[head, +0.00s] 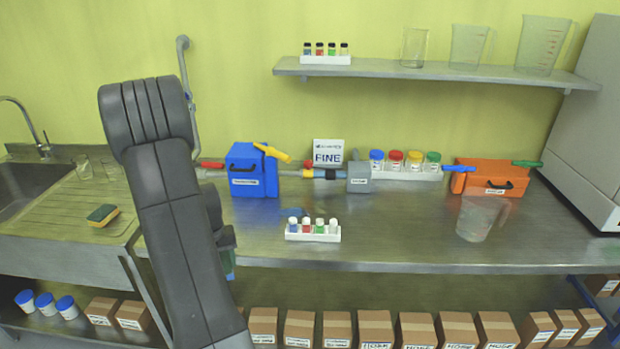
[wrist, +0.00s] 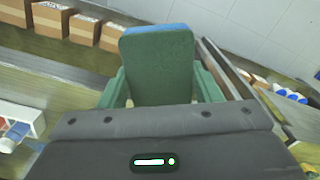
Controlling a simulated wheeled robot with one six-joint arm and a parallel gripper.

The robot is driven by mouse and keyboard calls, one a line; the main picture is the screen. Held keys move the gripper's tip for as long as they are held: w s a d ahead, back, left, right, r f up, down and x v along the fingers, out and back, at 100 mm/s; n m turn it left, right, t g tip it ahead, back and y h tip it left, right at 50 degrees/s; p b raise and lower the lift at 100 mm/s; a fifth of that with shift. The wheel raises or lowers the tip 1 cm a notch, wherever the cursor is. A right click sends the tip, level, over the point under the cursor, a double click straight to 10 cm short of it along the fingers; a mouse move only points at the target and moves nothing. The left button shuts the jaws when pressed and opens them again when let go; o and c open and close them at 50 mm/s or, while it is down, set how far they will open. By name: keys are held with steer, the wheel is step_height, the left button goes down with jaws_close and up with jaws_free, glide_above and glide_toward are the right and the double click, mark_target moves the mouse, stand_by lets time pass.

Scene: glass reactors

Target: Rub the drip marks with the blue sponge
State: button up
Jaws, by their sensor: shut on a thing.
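My gripper (wrist: 161,88) is shut on the blue sponge (wrist: 158,62), with a green finger on each side of it. In the wrist view the sponge shows a broad green face and a blue strip along its far end. In the head view my gripper is mostly hidden behind my own arm, at the front edge of the bench; only a small bluish-green sliver of the sponge (head: 230,263) shows there. I cannot make out any drip marks in either view. A second sponge, yellow with a dark green top (head: 103,215), lies on the draining board at the left.
The steel bench (head: 390,240) carries a blue box (head: 252,175), an orange box (head: 490,180), a white rack of small vials (head: 313,234) and a clear jug (head: 478,218). Cardboard boxes (head: 375,328) line the lower shelf. The bench middle right of the vials is clear.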

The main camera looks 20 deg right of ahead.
steer(key=s+d+r+m, duration=0.1)
steer(key=s+d+r, duration=0.1)
steer(key=d, duration=0.4)
steer(key=s+d+r+m, duration=0.1)
steer(key=s+d+r, duration=0.1)
steer(key=s+d, duration=0.3)
steer(key=s+d+r+m, duration=0.1)
steer(key=s+d+r, duration=0.1)
steer(key=d, duration=0.7)
steer(key=shift+s+r+m+b, duration=0.25)
steer(key=shift+s+m+b, duration=0.15)
steer(key=shift+s, duration=0.35)
steer(key=shift+w, duration=0.1)
